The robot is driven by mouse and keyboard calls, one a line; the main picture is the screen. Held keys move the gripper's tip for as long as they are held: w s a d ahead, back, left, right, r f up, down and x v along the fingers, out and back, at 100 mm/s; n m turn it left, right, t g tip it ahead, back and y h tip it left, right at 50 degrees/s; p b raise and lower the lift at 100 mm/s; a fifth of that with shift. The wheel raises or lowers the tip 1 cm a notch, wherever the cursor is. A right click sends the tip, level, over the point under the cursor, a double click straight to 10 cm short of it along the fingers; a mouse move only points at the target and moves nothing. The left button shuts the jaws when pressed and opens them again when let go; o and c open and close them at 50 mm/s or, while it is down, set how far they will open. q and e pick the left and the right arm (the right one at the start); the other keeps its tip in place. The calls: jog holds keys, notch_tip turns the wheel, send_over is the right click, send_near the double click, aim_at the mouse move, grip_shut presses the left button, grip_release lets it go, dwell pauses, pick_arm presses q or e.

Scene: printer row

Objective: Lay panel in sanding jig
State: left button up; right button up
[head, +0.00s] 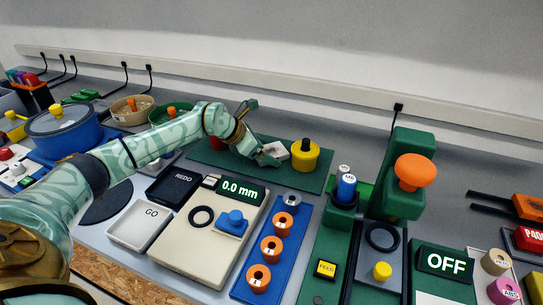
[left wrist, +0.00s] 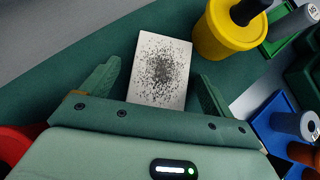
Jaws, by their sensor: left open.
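The panel (left wrist: 160,68) is a pale rectangular plate with a dark speckled patch in its middle. It lies on the dark green mat (left wrist: 65,70), and it shows as a small white piece in the head view (head: 276,150). My left gripper (left wrist: 155,92) is open, with one finger on each side of the panel's near end and gaps between. In the head view my left gripper (head: 266,157) is low over the green mat, left of a yellow pot, and partly hides the panel. I cannot tell which fixture is the sanding jig. My right gripper is not in view.
A yellow pot (head: 304,156) with a black knob stands close right of the panel. A beige gauge (head: 185,240) reading 0.0 mm, a GO tray (head: 139,226), a REDO tray (head: 174,187) and a blue strip of orange spools (head: 256,247) are nearer. A green press (head: 412,150) stands right.

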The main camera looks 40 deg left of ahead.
pick_arm(q)
jog(key=shift+r, duration=0.1)
jog(key=shift+c, duration=0.4)
jog(key=c, duration=1)
jog(key=shift+c, duration=0.4)
